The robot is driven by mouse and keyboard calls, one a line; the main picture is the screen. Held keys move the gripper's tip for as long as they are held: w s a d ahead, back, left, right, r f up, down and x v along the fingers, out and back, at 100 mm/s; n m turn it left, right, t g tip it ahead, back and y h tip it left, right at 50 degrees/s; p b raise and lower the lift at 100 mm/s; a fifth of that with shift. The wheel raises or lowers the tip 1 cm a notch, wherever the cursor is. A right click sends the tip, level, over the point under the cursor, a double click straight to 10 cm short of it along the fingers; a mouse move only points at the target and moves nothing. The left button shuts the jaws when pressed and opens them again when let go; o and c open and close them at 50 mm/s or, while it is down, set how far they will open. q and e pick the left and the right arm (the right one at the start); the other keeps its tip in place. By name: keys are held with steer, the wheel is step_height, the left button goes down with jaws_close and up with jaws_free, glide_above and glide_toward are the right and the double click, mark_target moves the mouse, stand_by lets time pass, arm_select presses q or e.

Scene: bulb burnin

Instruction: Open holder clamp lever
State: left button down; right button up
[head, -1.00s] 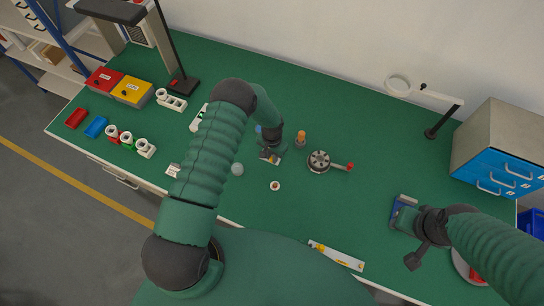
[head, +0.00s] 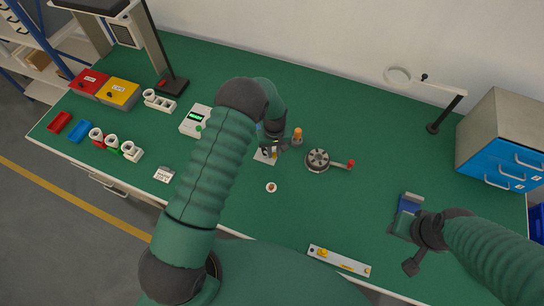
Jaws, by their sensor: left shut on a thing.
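My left gripper (head: 270,149) points down at a small pale-based fixture (head: 262,157) in the middle of the green bench. It is shut on a small part there. The fingers and wrist hide most of the fixture, so its lever is not clear. Just right of it is a round grey metal device (head: 317,159) with a lever ending in a red knob (head: 351,163), pointing right. I cannot tell which of the two is the holder. My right gripper (head: 407,246) hangs over the bench's right side, beside a blue and green block (head: 411,204); its fingers are unclear.
An orange-topped post (head: 297,137) stands close behind my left gripper. A small white round piece (head: 271,187) lies in front. A level-like bar (head: 339,260) lies at the front edge. A meter (head: 195,121) is left, a drawer cabinet (head: 500,139) right. Bench between lever and cabinet is clear.

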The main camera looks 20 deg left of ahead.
arm_select(q)
steer(key=shift+w+d+n+b, duration=0.1)
steer(key=shift+w+n+b, duration=0.15)
steer(key=shift+n+b, duration=0.35)
steer(key=shift+w+n+b, duration=0.25)
steer(key=shift+n+b, duration=0.05)
steer(key=shift+n, duration=0.5)
steer(key=c, duration=1.3)
jaws_free()
steer(key=shift+w, duration=0.1)
steer(key=shift+r, duration=0.1)
step_height(320, 180, up, 17)
steer(key=b, duration=0.3)
steer(key=shift+f, duration=0.2)
